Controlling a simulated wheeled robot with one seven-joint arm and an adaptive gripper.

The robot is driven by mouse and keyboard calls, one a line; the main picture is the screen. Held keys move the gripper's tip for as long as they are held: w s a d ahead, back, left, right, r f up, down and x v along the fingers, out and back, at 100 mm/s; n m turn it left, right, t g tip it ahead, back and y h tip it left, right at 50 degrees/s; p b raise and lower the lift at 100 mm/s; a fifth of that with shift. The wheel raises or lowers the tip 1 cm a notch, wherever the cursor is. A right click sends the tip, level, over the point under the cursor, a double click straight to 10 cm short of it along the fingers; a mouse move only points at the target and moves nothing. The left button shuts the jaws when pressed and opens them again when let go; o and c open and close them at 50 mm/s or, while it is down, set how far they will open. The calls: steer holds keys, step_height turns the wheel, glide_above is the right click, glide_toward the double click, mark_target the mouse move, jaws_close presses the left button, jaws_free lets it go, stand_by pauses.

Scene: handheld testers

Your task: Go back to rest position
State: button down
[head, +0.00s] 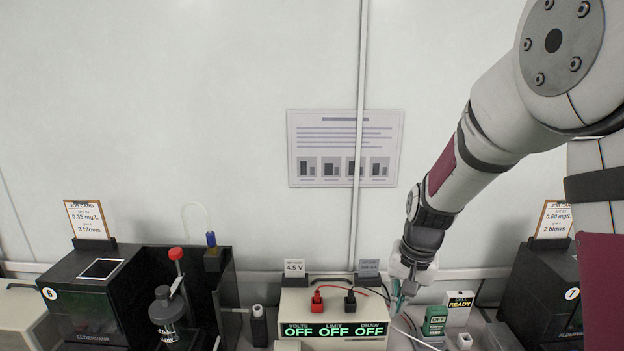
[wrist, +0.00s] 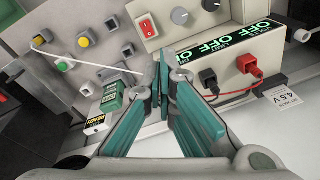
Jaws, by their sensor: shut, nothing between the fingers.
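My gripper (wrist: 160,88) is shut and empty, its teal fingers together in the wrist view. In the head view, my gripper (head: 401,292) hangs at the end of my arm, just right of the power supply, partly hidden by my own wrist. The power supply (head: 335,302) is a beige box with a black display reading OFF for volts, limit and draw. A red plug and a black plug sit on it. The power supply's front with a red switch (wrist: 146,26) and knobs lies just beyond my fingertips in the wrist view.
A green tester (head: 435,320) and a white CELL READY block (head: 459,307) stand right of my gripper. Black machines numbered 6 (head: 85,300) and 7 (head: 545,290) flank the bench. A panel with coloured buttons (wrist: 75,55) is close on the wrist view's left. The space above the bench is clear.

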steer(key=s+r+n+t, duration=0.2)
steer(key=s+r, duration=0.8)
steer(key=r, duration=0.3)
steer(key=s+r+n+t, duration=0.1)
steer(key=s+r, duration=0.1)
steer(key=s, duration=0.5)
steer(key=s+d+r+n+t, duration=0.1)
steer(key=s+r, duration=0.2)
steer(key=s, duration=0.4)
steer(key=shift+s+r+h, duration=0.3)
steer(key=shift+s+h, duration=0.05)
steer(key=shift+h, duration=0.05)
steer(key=shift+d, duration=0.1)
